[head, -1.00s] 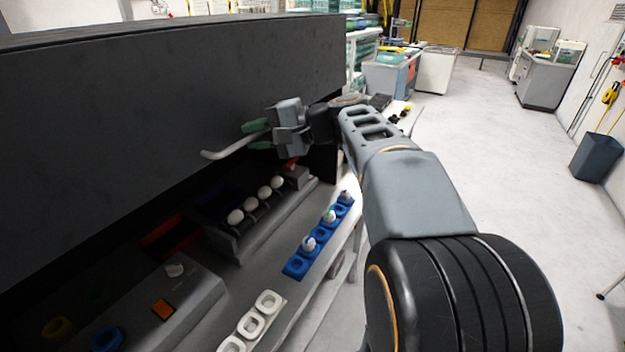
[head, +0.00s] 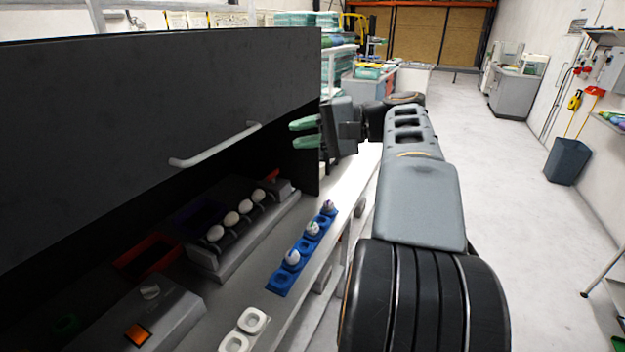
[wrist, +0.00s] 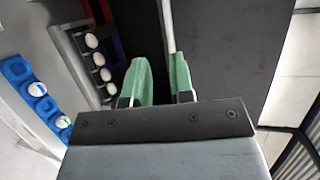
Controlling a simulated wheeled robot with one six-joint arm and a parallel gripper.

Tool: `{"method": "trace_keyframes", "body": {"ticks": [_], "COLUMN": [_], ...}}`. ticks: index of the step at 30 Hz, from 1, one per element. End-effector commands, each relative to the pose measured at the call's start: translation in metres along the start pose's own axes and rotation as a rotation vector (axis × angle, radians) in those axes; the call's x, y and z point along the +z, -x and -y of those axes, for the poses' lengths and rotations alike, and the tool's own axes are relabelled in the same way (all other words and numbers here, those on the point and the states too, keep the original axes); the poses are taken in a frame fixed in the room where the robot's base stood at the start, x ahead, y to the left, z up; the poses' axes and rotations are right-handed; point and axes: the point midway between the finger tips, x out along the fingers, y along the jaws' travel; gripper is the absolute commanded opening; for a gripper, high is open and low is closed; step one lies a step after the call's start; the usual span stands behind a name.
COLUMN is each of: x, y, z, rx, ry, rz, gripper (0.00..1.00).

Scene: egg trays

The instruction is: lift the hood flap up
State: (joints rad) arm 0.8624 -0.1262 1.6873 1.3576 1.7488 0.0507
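The hood flap (head: 120,110) is a wide dark panel on the left of the head view, hanging over the bench with a dark gap beneath it. Its pale bar handle (head: 215,147) runs along its lower part, and the whole bar is uncovered. My gripper (head: 293,133) is right of the handle, near the flap's right end, with its two green fingers apart and empty. In the wrist view the fingers (wrist: 161,75) are spread, and the handle (wrist: 170,25) shows beyond them, close to the right fingertip. The flap also fills the right of that view (wrist: 230,55).
White eggs (head: 231,219) sit in a row on a grey unit beneath the hood. A blue tray (head: 280,283) with several eggs and white cups (head: 252,320) lie along the bench front. A control box with an orange button (head: 138,335) is nearer. Open floor lies right.

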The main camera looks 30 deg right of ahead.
Motion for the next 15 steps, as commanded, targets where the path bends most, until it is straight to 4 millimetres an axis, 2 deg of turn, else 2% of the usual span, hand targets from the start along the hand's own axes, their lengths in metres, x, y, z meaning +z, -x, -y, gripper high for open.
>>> {"method": "trace_keyframes", "body": {"ticks": [3,6,15], "x": [-0.015,-0.022,-0.029], "y": [-0.002,-0.003,-0.007], "z": [-0.02,-0.039,-0.083], "rx": [0.072,0.132,0.287], "ry": [-0.026,-0.05,-0.085], "rz": [-0.079,-0.121,-0.193], "gripper": [0.22,0.22,0.22]}}
